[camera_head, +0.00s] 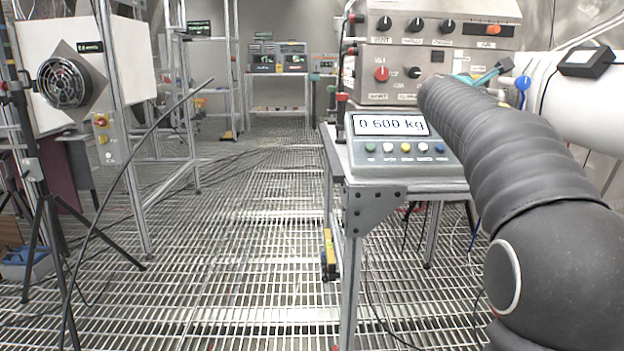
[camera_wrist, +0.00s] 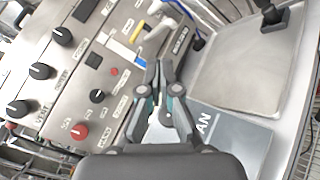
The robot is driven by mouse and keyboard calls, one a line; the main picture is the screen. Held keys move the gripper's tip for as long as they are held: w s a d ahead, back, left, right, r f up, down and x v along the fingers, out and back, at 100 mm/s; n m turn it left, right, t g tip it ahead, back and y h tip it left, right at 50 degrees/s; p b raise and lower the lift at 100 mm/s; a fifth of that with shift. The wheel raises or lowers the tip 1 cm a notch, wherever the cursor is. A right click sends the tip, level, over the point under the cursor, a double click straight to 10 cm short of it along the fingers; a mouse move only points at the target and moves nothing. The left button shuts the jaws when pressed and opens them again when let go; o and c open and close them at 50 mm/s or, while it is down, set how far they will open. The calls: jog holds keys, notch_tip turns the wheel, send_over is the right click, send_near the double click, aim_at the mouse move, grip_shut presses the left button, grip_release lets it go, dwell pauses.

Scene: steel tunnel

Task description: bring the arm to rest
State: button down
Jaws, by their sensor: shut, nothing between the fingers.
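My gripper (camera_wrist: 161,72) shows in the wrist view with its two dark fingers together and nothing held between them. It hangs over the bench top, beside the knobbed control panel (camera_wrist: 75,70). In the head view my dark ribbed arm reaches in from the right edge and hides most of the gripper. Only a small teal part of it (camera_head: 492,74) shows past the arm, in front of the control box (camera_head: 440,52).
A scale (camera_head: 405,150) reading 0.600 kg stands on the bench (camera_head: 400,190). A white pipe (camera_head: 560,100) runs at the right. A tripod (camera_head: 45,210) and a fan (camera_head: 65,82) are at the left. The grating floor (camera_head: 245,230) in the middle is mostly clear, with cables at the left.

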jog(key=s+a+f+m+g+y+p, duration=0.1)
jog(key=s+a+f+m+g+y, duration=0.1)
jog(key=s+a+f+m+y, duration=0.2)
jog(key=s+a+f+m+g+y+p, duration=0.2)
jog(key=s+a+f+m, duration=0.5)
jog(key=s+f, duration=1)
jog(key=s+a+f+m+g+y+p, duration=0.2)
jog(key=s+a+f+m+y, duration=0.4)
jog(key=s, duration=1.5)
jog(key=a+f+g, duration=0.1)
jog(key=a+f, duration=0.3)
jog(key=f, duration=0.1)
jog(key=shift+s+a+y, duration=0.25)
jog(key=shift+y, duration=0.05)
